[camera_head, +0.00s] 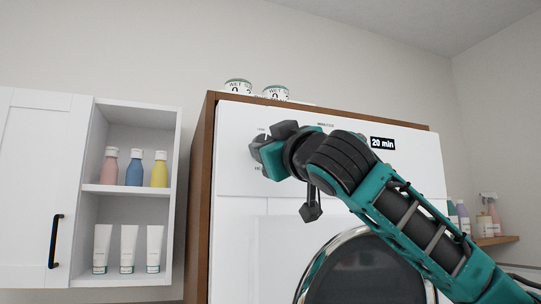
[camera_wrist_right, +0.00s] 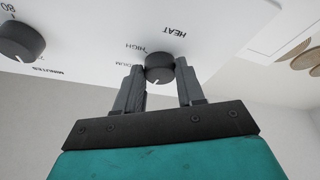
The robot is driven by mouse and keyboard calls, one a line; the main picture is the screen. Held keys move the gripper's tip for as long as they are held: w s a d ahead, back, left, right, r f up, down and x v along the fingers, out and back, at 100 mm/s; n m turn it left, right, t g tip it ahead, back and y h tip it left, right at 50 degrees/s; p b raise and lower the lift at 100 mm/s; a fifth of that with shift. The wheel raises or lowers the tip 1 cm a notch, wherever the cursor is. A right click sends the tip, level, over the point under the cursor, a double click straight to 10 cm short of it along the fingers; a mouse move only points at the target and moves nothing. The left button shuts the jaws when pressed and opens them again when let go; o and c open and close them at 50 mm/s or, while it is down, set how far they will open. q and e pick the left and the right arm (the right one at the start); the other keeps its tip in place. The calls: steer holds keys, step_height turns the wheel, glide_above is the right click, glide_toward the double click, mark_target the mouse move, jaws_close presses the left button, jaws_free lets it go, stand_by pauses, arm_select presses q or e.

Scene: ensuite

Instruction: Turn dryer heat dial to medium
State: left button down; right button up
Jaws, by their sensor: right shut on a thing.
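The dryer's white front panel (camera_head: 235,178) is in the middle of the head view. The dark grey heat dial (camera_wrist_right: 159,70) sits under the word HEAT in the right wrist view, which shows the lettering upside down. HIGH and part of MEDIUM are readable left of the dial. Its white pointer mark faces the bottom of that view, slightly left, away from both words. My right gripper (camera_wrist_right: 158,78) is shut on the dial, one finger on each side. In the head view my right gripper (camera_head: 264,152) hides most of the dial. My left gripper is not in view.
A second dial (camera_wrist_right: 20,41), for minutes, is at the left of the wrist view. A display (camera_head: 382,143) reads 20 min. The round dryer door (camera_head: 345,240) is below my right arm. Open shelves (camera_head: 130,188) with bottles and tubes stand left. Jars (camera_head: 238,87) sit on top.

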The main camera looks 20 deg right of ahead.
steer(key=shift+a+m+h+b, duration=0.15)
steer(key=shift+m+h+b, duration=0.7)
steer(key=shift+m, duration=1.4)
steer(key=shift+a+m+h+b, duration=0.15)
steer(key=shift+m+h+b, duration=0.15)
steer(key=shift+m+h, duration=1.45)
steer(key=shift+a+m+h+b, duration=0.15)
steer(key=shift+m+h+b, duration=0.45)
steer(key=shift+m, duration=2.1)
steer(key=shift+r, duration=0.1)
steer(key=o, duration=1)
steer(key=shift+o, duration=0.2)
